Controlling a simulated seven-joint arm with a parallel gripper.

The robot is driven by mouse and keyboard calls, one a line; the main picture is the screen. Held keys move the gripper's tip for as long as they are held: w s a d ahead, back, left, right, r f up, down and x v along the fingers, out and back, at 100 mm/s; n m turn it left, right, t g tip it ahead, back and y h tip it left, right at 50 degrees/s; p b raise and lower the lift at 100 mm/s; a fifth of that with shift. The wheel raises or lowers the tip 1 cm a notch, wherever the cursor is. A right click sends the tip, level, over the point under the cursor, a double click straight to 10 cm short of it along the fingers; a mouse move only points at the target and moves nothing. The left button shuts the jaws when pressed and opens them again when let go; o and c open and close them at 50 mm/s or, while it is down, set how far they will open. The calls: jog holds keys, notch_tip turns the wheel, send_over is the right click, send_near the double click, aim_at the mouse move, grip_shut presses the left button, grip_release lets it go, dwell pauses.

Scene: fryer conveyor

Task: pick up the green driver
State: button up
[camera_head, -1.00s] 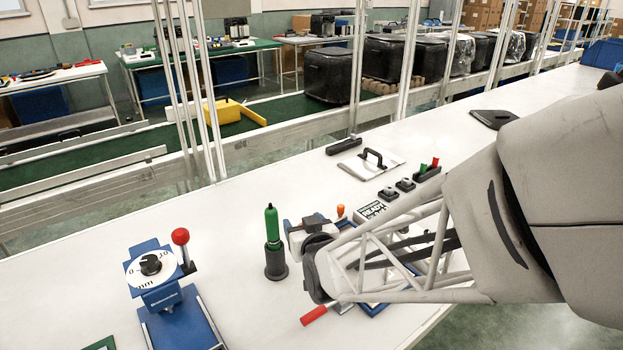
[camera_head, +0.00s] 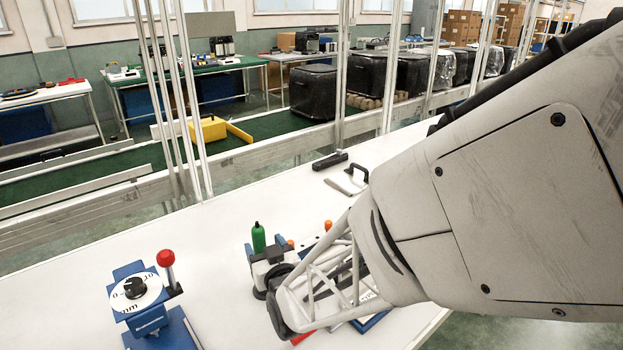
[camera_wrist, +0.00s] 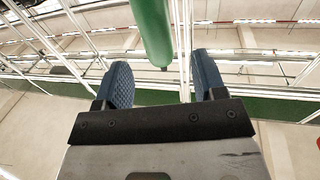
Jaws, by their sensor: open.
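The green driver (camera_head: 258,238) stands upright in the head view, just beyond my gripper (camera_head: 264,244). Its lower part and the dark holder under it are hidden behind the gripper. In the wrist view, the green driver (camera_wrist: 152,30) comes down from the top edge, and its narrow tip lies in line with the gap between the two blue pads of my gripper (camera_wrist: 163,80). The pads are wide apart and no contact shows. I cannot tell how deep the driver is between them.
A blue device with a dial (camera_head: 136,290) and a red-knobbed lever (camera_head: 167,260) stand to the left. A black-handled plate (camera_head: 350,180) and a black bar (camera_head: 329,161) lie farther back. The white tabletop (camera_head: 215,250) is clear between dial device and gripper.

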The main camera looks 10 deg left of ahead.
aim_at(256, 229)
jog(key=shift+x, duration=0.85)
jog(key=shift+w, duration=0.1)
jog(key=shift+r+x, duration=0.15)
jog(key=shift+x, duration=1.15)
jog(key=shift+r+x, duration=0.1)
jog(key=shift+x, duration=1.15)
grip_shut()
